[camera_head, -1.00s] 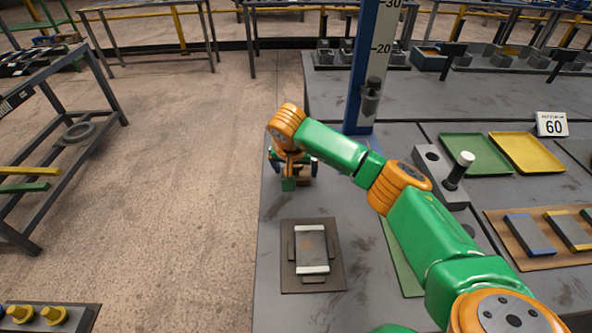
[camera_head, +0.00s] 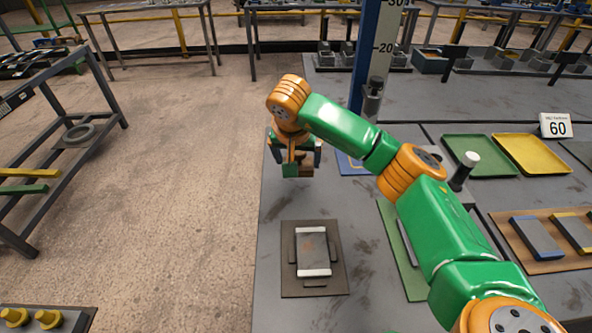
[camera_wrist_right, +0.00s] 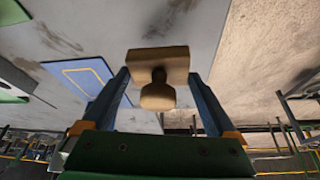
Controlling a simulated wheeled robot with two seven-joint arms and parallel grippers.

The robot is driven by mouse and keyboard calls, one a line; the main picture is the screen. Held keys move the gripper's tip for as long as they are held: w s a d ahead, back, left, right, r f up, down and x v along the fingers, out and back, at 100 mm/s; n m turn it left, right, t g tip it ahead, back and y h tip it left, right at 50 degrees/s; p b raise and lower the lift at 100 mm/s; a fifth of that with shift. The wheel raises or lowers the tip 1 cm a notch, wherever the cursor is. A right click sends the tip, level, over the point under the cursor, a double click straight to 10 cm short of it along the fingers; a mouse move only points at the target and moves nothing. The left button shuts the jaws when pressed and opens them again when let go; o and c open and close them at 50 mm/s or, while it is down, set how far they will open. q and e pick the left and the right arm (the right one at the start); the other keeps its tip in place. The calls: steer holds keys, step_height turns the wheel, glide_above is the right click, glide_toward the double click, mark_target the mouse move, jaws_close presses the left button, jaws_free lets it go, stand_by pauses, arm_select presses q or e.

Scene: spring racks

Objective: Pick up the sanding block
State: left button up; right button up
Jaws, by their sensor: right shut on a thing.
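The sanding block (camera_wrist_right: 158,62) is a tan wooden slab with a round knob (camera_wrist_right: 157,96). Part of the block is hidden by the gripper. My left gripper is not in view.
A blue mat with a yellow outline (camera_wrist_right: 82,77) lies beside the block. A dark plate with a clamped grey piece (camera_head: 313,250) is nearer on the bench (camera_head: 275,205). A blue scale post (camera_head: 366,70) stands behind my arm. Green (camera_head: 480,155) and yellow (camera_head: 530,153) trays lie right.

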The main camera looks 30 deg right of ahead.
steer(key=s+a+r, duration=0.3)
steer(key=s+r, duration=0.5)
steer(key=s, duration=0.4)
steer(key=shift+a, duration=0.35)
